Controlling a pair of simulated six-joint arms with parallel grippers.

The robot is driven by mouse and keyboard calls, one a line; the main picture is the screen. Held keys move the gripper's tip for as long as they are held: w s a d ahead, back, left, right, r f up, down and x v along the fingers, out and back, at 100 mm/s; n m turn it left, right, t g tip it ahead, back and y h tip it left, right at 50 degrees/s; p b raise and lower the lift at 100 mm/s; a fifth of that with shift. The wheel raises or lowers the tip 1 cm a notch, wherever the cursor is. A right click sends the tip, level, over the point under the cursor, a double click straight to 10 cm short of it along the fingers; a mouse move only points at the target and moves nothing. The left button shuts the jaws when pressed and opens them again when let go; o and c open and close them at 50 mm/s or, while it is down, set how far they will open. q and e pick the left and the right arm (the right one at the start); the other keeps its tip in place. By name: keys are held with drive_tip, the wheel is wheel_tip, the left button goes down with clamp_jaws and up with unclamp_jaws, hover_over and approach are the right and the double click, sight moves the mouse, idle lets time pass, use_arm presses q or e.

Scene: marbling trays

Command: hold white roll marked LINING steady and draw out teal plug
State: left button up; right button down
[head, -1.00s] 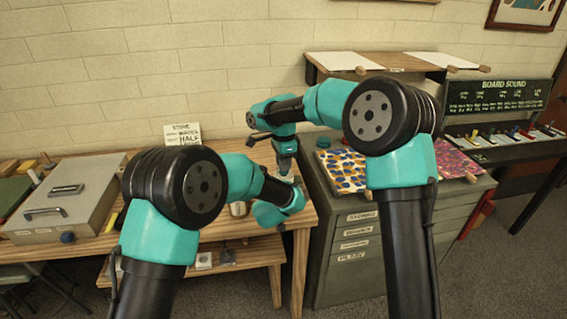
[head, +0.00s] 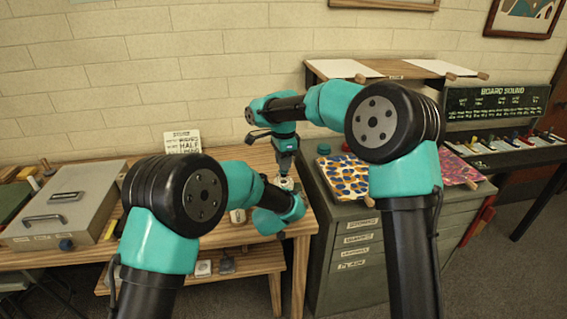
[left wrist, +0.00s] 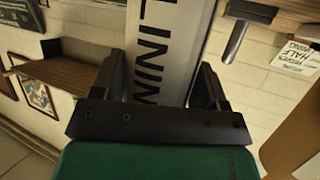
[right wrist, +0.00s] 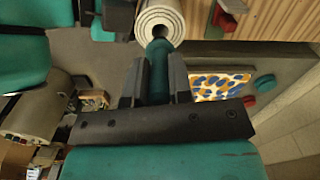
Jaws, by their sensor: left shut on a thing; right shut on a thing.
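The white roll marked LINING (left wrist: 165,40) stands between the fingers of my left gripper (left wrist: 160,85), which is shut on it. In the right wrist view the roll's spiral end (right wrist: 172,14) shows at the top. My right gripper (right wrist: 156,82) is shut on the teal plug (right wrist: 158,58), in line with the roll's core. I cannot tell whether the plug's tip is still inside the core. In the head view my right gripper (head: 286,164) is above the pale roll end (head: 286,183). My left fingers are hidden there behind my arm.
The roll is over the right end of the wooden bench (head: 256,157). A grey case (head: 62,205) lies on the bench at left. A grey drawer cabinet (head: 350,225) with marbled sheets (head: 348,172) stands at right. A wall shelf (head: 390,69) is behind.

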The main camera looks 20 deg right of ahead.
use_arm(q)
drive_tip(key=o, duration=1.1)
drive_tip(key=v, duration=1.2)
drive_tip(key=shift+a, duration=0.1)
